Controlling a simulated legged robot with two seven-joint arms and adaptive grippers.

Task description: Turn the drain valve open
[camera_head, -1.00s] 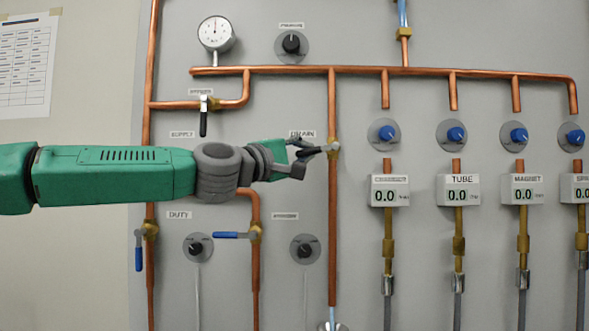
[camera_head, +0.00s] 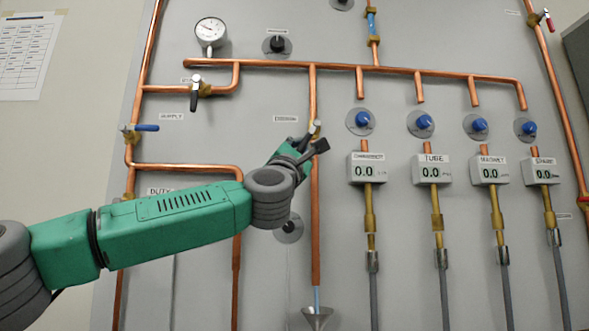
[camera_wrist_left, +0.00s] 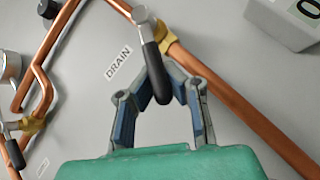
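The drain valve (camera_wrist_left: 143,17) sits on a vertical copper pipe beside the DRAIN label. Its black lever handle (camera_wrist_left: 152,62) slants off the pipe toward my gripper in the left wrist view. My left gripper (camera_wrist_left: 160,78) has one finger on each side of the handle, with the fingers apart. I cannot tell whether a fingertip touches it. In the head view the left gripper (camera_head: 318,143) is at the drain valve, and the fingers partly hide the handle. My right gripper is not in view.
Other valves stand nearby: a black-handled one (camera_head: 195,90) at upper left and a blue-handled one (camera_head: 140,128) at left. Blue knobs (camera_head: 363,121) and digital meters (camera_head: 366,168) line the right side. A funnel (camera_head: 318,318) is under the drain pipe.

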